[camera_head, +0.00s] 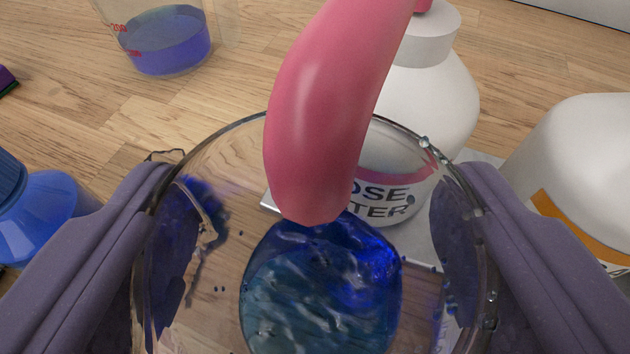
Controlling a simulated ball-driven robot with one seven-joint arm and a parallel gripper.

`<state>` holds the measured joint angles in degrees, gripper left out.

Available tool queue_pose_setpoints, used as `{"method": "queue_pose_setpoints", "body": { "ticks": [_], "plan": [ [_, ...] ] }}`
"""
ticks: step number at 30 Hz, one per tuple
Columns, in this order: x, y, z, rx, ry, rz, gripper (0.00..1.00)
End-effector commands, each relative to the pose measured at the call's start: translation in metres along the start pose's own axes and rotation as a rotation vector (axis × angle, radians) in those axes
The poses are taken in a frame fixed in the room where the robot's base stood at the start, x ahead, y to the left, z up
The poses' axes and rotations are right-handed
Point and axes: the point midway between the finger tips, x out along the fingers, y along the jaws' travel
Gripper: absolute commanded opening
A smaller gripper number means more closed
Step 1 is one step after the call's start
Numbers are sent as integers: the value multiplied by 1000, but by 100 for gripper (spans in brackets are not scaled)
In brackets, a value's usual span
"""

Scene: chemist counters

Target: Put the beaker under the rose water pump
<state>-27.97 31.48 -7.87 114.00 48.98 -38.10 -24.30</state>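My gripper (315,225) has its two purple fingers on either side of a clear glass beaker (262,125), pressed against its walls. The beaker holds some blue liquid (320,290), and drops cling to its glass. The rose water pump's pink spout (325,130) reaches over the beaker's open mouth, its tip above the blue liquid in this view. The white rose water bottle (430,90) stands just behind the beaker, its label partly seen through the glass. I cannot tell whether the beaker's base touches the counter.
Another beaker (165,40) with blue-purple liquid and red marks stands at the back left. A blue bottle (45,215) is at the left edge. A white bottle with an orange label band (585,170) stands close on the right.

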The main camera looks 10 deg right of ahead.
Motion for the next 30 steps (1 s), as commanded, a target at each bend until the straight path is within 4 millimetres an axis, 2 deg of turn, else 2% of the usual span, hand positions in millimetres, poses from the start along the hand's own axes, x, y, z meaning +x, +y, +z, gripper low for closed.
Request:
{"method": "queue_pose_setpoints", "body": {
  "ticks": [2,16,17,19,27,30],
  "plan": [
    [2,0,7,-1,-1,-1,36],
    [4,0,11,-1,-1,0,36],
    [3,0,11,-1,-2,0,84],
    [3,0,10,-1,-2,-1,100],
    [2,0,7,0,-1,-1,100],
    [-9,-1,6,0,-3,-2,100]
  ]
}}
